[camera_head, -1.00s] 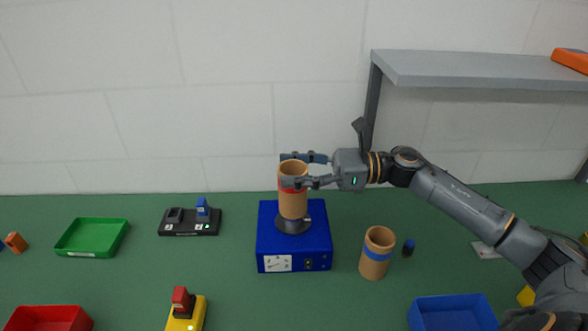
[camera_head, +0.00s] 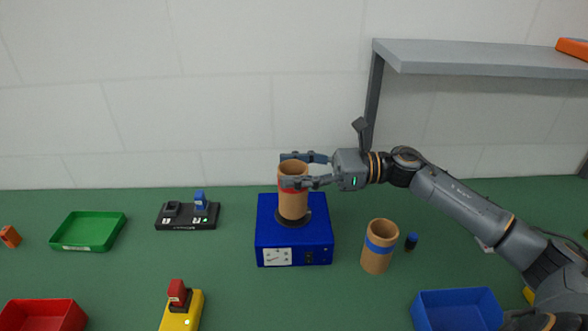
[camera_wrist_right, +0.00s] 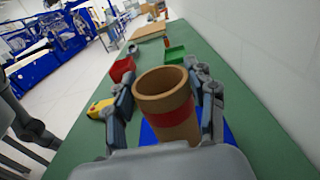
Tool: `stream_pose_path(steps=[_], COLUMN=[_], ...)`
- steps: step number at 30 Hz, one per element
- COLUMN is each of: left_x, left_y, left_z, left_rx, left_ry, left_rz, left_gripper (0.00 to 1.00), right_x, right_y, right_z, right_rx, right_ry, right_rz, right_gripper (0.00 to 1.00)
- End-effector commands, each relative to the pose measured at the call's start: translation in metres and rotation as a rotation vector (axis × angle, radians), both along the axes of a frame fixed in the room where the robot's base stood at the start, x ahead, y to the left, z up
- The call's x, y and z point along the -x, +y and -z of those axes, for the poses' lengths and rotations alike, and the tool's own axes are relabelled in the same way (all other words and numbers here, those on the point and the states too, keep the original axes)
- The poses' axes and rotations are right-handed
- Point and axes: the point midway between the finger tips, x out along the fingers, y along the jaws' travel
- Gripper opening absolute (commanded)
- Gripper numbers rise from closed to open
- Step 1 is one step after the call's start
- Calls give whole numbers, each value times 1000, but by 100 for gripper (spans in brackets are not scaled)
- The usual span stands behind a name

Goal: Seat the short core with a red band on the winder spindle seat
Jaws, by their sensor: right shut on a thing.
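The short core with a red band (camera_head: 293,204) stands upright over the dark round seat (camera_head: 307,223) on top of the blue winder box (camera_head: 295,243). Its lower end meets or nearly meets the seat; I cannot tell whether it is fully down. My right gripper (camera_head: 293,170) is shut on the core near its top, one finger on the far side and one on the near side. The core's open top and red band also show between the fingers in the right wrist view (camera_wrist_right: 166,98).
A core with a blue band (camera_head: 379,246) stands right of the winder, with a small dark blue-topped cylinder (camera_head: 411,242) beside it. A blue bin (camera_head: 457,295), a green tray (camera_head: 88,247), a red bin (camera_head: 45,304), a black device (camera_head: 187,222) and a yellow device (camera_head: 182,311) surround it. A grey shelf (camera_head: 480,60) overhangs at right.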

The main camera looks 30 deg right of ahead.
Motion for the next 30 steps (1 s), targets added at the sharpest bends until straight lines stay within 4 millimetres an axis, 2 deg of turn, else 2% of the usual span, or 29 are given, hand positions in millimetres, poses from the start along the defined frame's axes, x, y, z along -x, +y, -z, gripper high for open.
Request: stream_pose_path(steps=[10,11,12,15,25,30], left_x=[0,0,0,0,1,1], left_y=[0,0,0,0,1,1], left_z=[10,10,9,9,9,9], left_rx=[0,0,0,0,-1,-1], left_ry=[0,0,0,0,1,1], left_rz=[0,0,0,0,-1,-1], left_gripper=[40,40,40,40,40,40], right_x=[0,0,0,0,0,6], right_y=[0,0,0,0,-1,-14], right_z=[9,9,8,8,9,10], right_rx=[0,0,0,0,0,1], right_ry=[0,0,0,0,1,5], right_rz=[0,0,0,0,0,3], right_gripper=[25,58,66,82,82,82])
